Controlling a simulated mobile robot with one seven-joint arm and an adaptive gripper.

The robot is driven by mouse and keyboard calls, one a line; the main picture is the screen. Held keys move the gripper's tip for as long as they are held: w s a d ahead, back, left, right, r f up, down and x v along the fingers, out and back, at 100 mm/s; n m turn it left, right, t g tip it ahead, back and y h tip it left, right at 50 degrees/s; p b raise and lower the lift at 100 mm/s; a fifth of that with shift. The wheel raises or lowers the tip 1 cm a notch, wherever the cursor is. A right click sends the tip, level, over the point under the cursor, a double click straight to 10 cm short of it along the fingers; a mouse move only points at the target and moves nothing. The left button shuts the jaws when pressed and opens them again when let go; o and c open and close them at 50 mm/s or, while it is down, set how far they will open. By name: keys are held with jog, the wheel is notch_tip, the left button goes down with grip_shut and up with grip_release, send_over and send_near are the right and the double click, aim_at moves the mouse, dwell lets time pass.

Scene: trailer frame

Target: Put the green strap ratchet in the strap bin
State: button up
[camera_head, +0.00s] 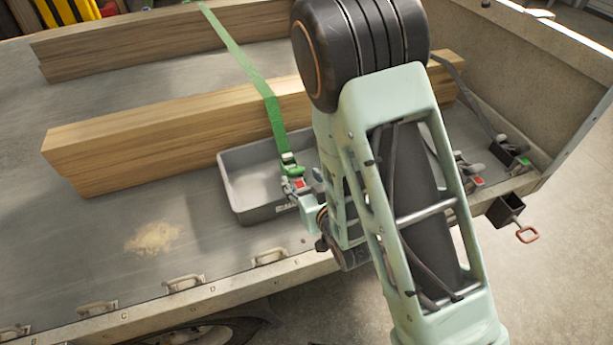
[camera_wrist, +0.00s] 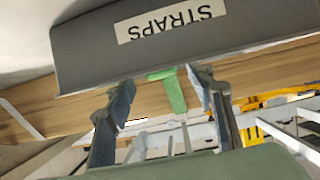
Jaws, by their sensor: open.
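The grey strap bin (camera_head: 234,190) sits on the trailer bed in the head view. In the wrist view the bin (camera_wrist: 85,60) fills the top, its "STRAPS" label upside down. A green strap (camera_head: 225,40) runs over the timber beams down to a ratchet (camera_head: 289,164) with green and red parts. The ratchet appears at the bin's right side; my arm partly covers this area, and I cannot tell whether it touches the bin. My gripper (camera_wrist: 160,83) is open with nothing between its fingers; green strap (camera_wrist: 174,92) shows beyond them.
Two timber beams (camera_head: 170,145) lie behind the bin. Other ratchets (camera_head: 516,160) sit at the right, beside the trailer's side wall (camera_head: 550,75). Sawdust (camera_head: 153,238) lies on clear bed at left. Metal rings (camera_head: 185,283) line the front edge.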

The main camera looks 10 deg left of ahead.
jog(key=shift+p+v, duration=0.85)
jog(key=shift+p, duration=1.55)
jog(key=shift+s+d+r+p, duration=0.15)
jog(key=shift+s+p, duration=0.1)
jog(key=shift+p, duration=0.5)
